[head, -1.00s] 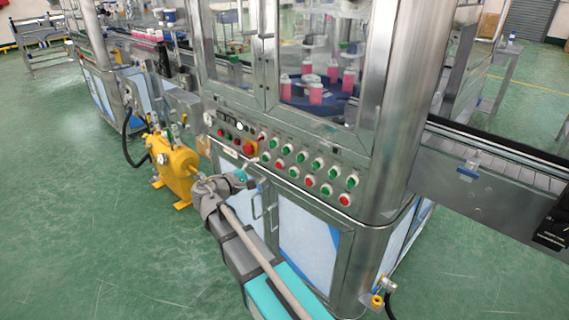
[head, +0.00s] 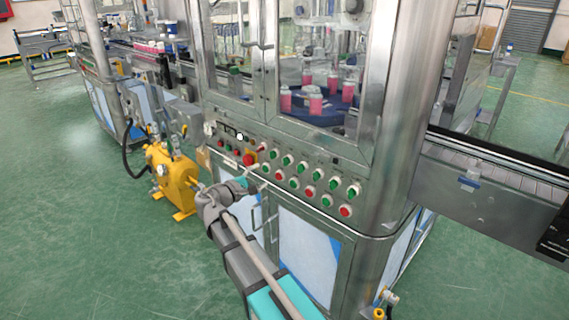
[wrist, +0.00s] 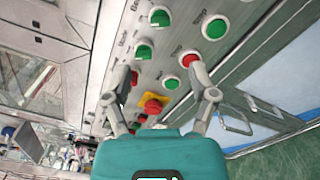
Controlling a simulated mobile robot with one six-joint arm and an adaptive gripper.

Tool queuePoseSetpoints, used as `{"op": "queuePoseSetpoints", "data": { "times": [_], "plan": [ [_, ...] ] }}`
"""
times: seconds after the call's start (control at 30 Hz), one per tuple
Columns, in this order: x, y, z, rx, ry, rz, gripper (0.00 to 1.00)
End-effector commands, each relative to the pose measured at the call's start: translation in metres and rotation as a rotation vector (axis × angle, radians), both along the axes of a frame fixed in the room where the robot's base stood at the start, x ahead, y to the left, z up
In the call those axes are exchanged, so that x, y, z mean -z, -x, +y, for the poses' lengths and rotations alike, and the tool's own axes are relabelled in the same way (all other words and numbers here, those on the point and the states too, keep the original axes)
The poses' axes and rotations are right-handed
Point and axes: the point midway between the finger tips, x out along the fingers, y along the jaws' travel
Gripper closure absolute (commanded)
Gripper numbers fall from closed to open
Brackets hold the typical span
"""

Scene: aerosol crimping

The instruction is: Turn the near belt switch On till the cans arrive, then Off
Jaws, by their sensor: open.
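The control panel (head: 225,163) on the steel machine carries several green and red buttons and switches, such as a far-right green switch (head: 354,190) and a red button (head: 345,211). I cannot tell which one is the near belt switch. My gripper (wrist: 162,75) is open and empty, in front of the panel. In the wrist view a green button (wrist: 171,83) shows between the fingers, and a red button (wrist: 190,59) lies by the right fingertip. Pink cans (head: 316,103) stand behind the glass.
A red emergency button (wrist: 153,105) on a yellow plate sits low between the fingers. A yellow pump unit (head: 172,180) stands left of the machine. The conveyor (head: 490,180) at right shows no cans. Door handles stick out below the panel. Green floor is open at front left.

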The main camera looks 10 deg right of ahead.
Motion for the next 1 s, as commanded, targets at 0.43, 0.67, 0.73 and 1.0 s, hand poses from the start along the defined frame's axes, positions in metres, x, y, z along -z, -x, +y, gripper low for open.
{"op": "queuePoseSetpoints", "data": {
  "times": [0.43, 0.67, 0.73, 1.0],
  "plan": [
    [0.000, -0.040, -0.053, 0.002, 0.000, 0.000, 0.26],
    [0.000, -0.057, -0.077, 0.002, 0.000, 0.000, 0.26],
    [0.000, -0.060, -0.083, 0.001, 0.000, 0.000, 0.26],
    [0.000, -0.066, -0.090, 0.000, 0.000, 0.000, 0.26]
  ]
}}
